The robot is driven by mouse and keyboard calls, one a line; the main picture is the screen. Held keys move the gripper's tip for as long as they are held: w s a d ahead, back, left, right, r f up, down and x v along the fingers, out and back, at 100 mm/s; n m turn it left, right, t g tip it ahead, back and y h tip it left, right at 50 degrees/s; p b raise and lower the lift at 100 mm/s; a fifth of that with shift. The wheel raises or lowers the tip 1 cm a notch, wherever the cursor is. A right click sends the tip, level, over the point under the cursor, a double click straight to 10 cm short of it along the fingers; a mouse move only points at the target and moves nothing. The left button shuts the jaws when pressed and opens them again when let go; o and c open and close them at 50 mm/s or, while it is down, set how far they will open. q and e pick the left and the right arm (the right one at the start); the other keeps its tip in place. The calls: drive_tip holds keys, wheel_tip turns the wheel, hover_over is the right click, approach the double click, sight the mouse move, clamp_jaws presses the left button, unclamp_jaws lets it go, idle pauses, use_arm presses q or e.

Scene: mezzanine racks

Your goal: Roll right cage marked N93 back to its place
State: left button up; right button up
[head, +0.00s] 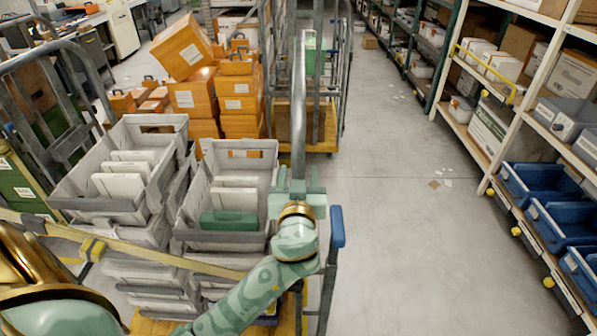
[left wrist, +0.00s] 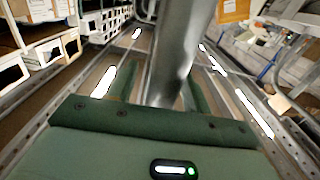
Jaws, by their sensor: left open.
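A roll cage with a grey tubular frame (head: 299,85) stands right in front of me. It carries stacked grey totes (head: 228,163) with white packs and a green case in them. A yellow strap crosses its near side. I cannot read any N93 mark on it. My left gripper (head: 297,186) is at the cage's right upright tube. In the left wrist view, the grey tube (left wrist: 178,60) stands between the two green fingers (left wrist: 160,92), which are apart. Whether they touch it I cannot tell. My right gripper is not in view.
Orange boxes (head: 194,95) are piled behind the cage. Another cage on a yellow base (head: 322,146) stands beyond. A rack with blue bins (head: 530,186) lines the right side. The grey aisle floor (head: 392,200) between is mostly clear, with a few scraps.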

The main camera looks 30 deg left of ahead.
use_arm(q)
clamp_jaws()
drive_tip(key=shift+w+a, duration=0.1)
